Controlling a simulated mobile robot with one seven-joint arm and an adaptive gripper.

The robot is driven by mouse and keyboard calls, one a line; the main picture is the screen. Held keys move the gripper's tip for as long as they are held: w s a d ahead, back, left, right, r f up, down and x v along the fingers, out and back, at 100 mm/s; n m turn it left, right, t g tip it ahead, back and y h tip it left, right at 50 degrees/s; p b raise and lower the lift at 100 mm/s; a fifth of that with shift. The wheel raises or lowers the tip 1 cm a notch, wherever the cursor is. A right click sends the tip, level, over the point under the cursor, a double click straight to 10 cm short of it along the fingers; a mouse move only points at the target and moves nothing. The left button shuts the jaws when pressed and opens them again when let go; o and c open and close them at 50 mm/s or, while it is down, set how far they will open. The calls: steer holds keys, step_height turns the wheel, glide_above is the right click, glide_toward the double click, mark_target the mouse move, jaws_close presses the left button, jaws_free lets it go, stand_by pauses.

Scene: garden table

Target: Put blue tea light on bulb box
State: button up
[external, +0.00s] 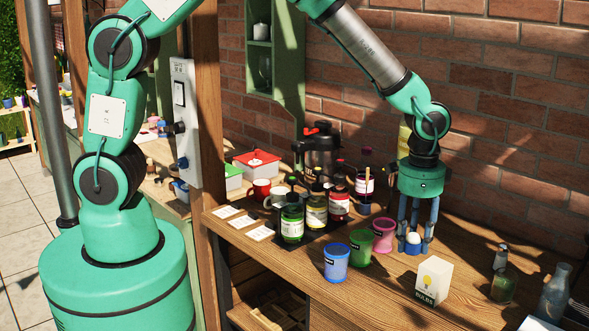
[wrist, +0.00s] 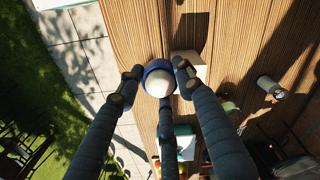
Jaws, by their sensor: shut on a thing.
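The blue tea light (external: 413,244), a small blue cup with a white top, is between the fingertips of my gripper (external: 415,246). In the wrist view the fingers of my gripper (wrist: 158,82) close around the tea light (wrist: 158,80), white top toward the camera. How far it is above the table is hard to tell. A pale surface beside the right finger in the wrist view is probably the box (wrist: 190,66), partly hidden.
Blue (external: 336,263), green (external: 362,248) and pink (external: 383,234) cups stand left of my gripper. Several labelled bottles (external: 317,208) are behind them. A small jar (external: 504,284) and a clear bottle (external: 553,292) stand at the right. The brick wall (external: 500,120) is behind.

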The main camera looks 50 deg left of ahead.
glide_above(437, 265)
steer(key=shift+f, duration=0.3)
steer(key=shift+f, duration=1.75)
steer(key=shift+f, duration=0.15)
steer(key=o, duration=1.1)
steer(key=shift+o, duration=0.2)
step_height(437, 265, up, 12)
